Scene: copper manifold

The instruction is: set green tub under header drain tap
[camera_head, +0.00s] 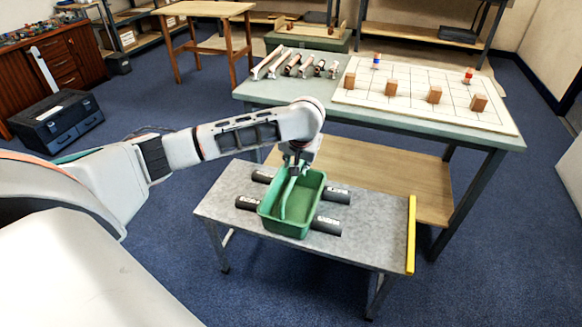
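The green tub (268,207) is an open rectangular bin on the low grey bench (370,225). A lighter green curved strip, perhaps its handle, shows inside it. My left gripper (295,172) points down at the tub's far end, at or just above the top of that strip. The fingers are small and dark there, so I cannot tell whether they are closed on it. I cannot pick out a header drain tap. A white gridded board (420,105) on the worktable bears wooden blocks and small red and blue-marked fittings. My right gripper is out of view.
Dark labelled cylinders (328,226) stick out on both sides of the tub. A yellow strip (411,235) edges the bench's right end. The green-topped worktable (487,138) stands behind, with pipe pieces (270,66) on its left and a wooden lower shelf (405,185).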

